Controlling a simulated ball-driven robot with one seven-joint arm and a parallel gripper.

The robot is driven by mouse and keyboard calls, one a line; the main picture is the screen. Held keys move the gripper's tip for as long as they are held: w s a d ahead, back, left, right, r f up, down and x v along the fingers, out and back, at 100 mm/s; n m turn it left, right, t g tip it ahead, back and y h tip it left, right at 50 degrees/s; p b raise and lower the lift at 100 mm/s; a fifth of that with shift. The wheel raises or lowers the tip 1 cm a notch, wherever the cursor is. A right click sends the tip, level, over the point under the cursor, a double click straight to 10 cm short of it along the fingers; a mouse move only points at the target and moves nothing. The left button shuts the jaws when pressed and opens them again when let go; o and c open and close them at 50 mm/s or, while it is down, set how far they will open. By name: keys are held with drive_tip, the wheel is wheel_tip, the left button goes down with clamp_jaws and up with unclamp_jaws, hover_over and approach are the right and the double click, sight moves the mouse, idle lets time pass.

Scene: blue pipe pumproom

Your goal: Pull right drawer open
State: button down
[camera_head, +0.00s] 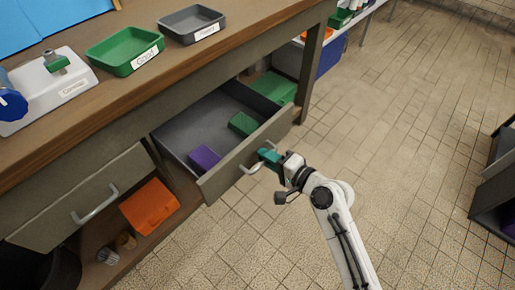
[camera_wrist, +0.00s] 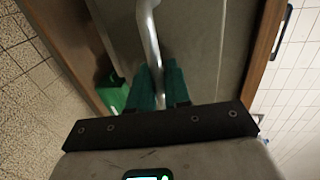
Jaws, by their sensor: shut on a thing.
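The right drawer (camera_head: 236,163) is pulled out from under the workbench, and its inside shows. A purple block (camera_head: 204,158) and a green block (camera_head: 243,124) lie in it. Its metal handle (camera_head: 252,168) is on the front panel. My gripper (camera_head: 267,158) is at this handle, with its teal fingers shut on it. In the wrist view the handle (camera_wrist: 150,40) runs down between the two teal fingers (camera_wrist: 159,85). The left drawer (camera_head: 84,200) has its own handle and looks shut.
The wooden bench top (camera_head: 133,82) holds a green tray (camera_head: 125,52), a grey tray (camera_head: 191,23) and a white device (camera_head: 47,90). An orange box (camera_head: 149,206) is on the lower shelf. The tiled floor (camera_head: 410,130) to the right is clear. A dark unit (camera_head: 492,185) stands at the right edge.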

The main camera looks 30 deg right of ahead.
drive_tip(key=f+v, duration=0.1)
drive_tip(key=v, duration=0.6)
drive_tip(key=shift+s+f, duration=0.3)
drive_tip(key=shift+s, duration=0.2)
drive_tip(key=shift+d, duration=0.15)
drive_tip(key=c, duration=1.3)
unclamp_jaws()
drive_tip(key=v, duration=1)
drive_tip(key=shift+s+d+r, duration=0.1)
drive_tip(key=shift+s, duration=0.25)
